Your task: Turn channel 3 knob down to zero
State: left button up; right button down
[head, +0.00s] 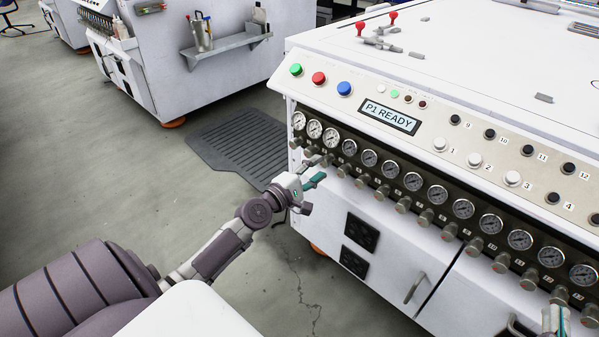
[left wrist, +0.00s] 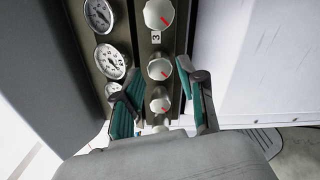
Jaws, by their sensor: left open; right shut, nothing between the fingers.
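In the left wrist view, a column of round silver knobs with red pointer lines runs down the dark panel. A small label "3" (left wrist: 156,37) lies between a top knob (left wrist: 159,13) and a middle knob (left wrist: 160,68); I cannot tell from it alone which knob it names. My left gripper (head: 309,192) is open at the left end of the knob row. In the left wrist view its teal fingers (left wrist: 160,80) stand either side of the middle knob and a lower knob (left wrist: 160,105), with no clear contact. My right gripper (head: 556,320) is shut, partly cut off at bottom right.
Dial gauges (head: 412,181) line the panel above the knobs. Higher up are a "P1 READY" display (head: 390,117) and buttons, including a blue one (head: 344,88). Below are white doors with a handle (head: 415,287). A black floor mat (head: 240,140) lies left of the machine.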

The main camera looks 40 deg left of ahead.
pick_arm(q)
jog(key=s, duration=0.8)
jog(key=shift+s+a, duration=0.25)
jog(key=shift+a, duration=0.05)
